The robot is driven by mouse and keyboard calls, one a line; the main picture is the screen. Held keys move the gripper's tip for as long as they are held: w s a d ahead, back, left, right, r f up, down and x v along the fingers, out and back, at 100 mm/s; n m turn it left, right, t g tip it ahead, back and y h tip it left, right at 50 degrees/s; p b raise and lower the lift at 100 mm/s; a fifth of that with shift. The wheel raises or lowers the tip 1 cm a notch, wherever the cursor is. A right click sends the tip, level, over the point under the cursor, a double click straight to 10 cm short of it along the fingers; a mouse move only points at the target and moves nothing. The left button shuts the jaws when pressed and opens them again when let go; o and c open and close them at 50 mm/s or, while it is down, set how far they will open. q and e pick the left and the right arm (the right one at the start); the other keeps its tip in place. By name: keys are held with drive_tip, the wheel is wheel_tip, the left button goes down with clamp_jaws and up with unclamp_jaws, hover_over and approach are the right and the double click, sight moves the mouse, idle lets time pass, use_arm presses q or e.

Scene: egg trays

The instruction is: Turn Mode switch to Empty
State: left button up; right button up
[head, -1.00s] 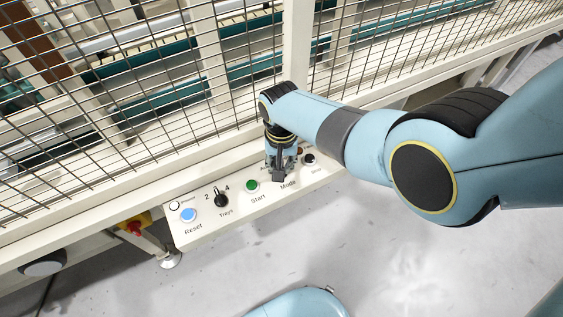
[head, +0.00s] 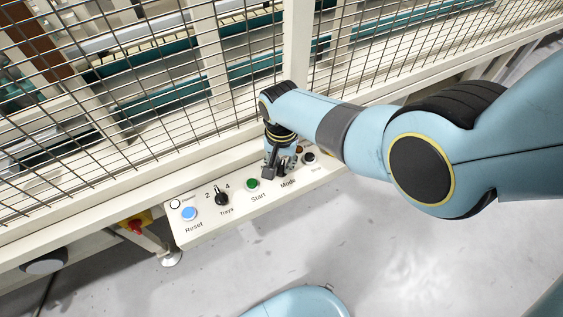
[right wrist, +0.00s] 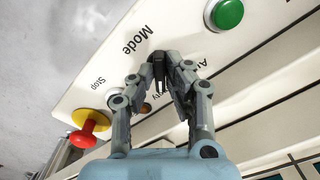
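The Mode switch is mostly hidden between my right gripper's fingers, above the printed "Mode" label on the cream control panel (head: 240,208). My right gripper (head: 274,170) points down at the panel, between the green Start button (head: 252,184) and the Stop end. In the right wrist view the fingertips of the right gripper (right wrist: 168,72) are close together around the dark knob. Parts of the "Auto" and "Empty" labels show beside the fingers. The knob's exact pointing direction cannot be told. My left gripper is not in view.
The panel also has a blue Reset button (head: 189,214) and a black Trays knob (head: 222,199). A red and yellow emergency stop (right wrist: 90,127) sits by the Stop end. Wire mesh fencing (head: 150,100) rises behind the panel. The grey floor in front is clear.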

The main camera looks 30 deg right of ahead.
sight(282, 166)
drive_tip(key=o, duration=0.3)
wheel_tip(282, 166, up, 12)
idle(0.7)
idle(0.3)
drive_tip(key=s+d+f+n+b, duration=0.3)
drive_tip(key=s+f+b, duration=0.1)
drive_tip(key=s+f, duration=0.9)
drive_tip(key=s+d+f+n+b, duration=0.2)
drive_tip(key=s+d+f+b, duration=0.2)
drive_tip(key=s+f, duration=0.9)
drive_tip(key=s+d+f+n+b, duration=0.3)
drive_tip(key=s+d+f+b, duration=0.1)
drive_tip(key=s+f, duration=0.9)
drive_tip(key=shift+s+d+f+n+t+h, duration=0.15)
drive_tip(key=shift+s+t+h, duration=0.05)
drive_tip(key=shift+s, duration=0.15)
drive_tip(key=shift+s+d+f+n+t+h, duration=0.1)
drive_tip(key=shift+s+f+n+t+h, duration=0.1)
drive_tip(key=shift+s, duration=0.15)
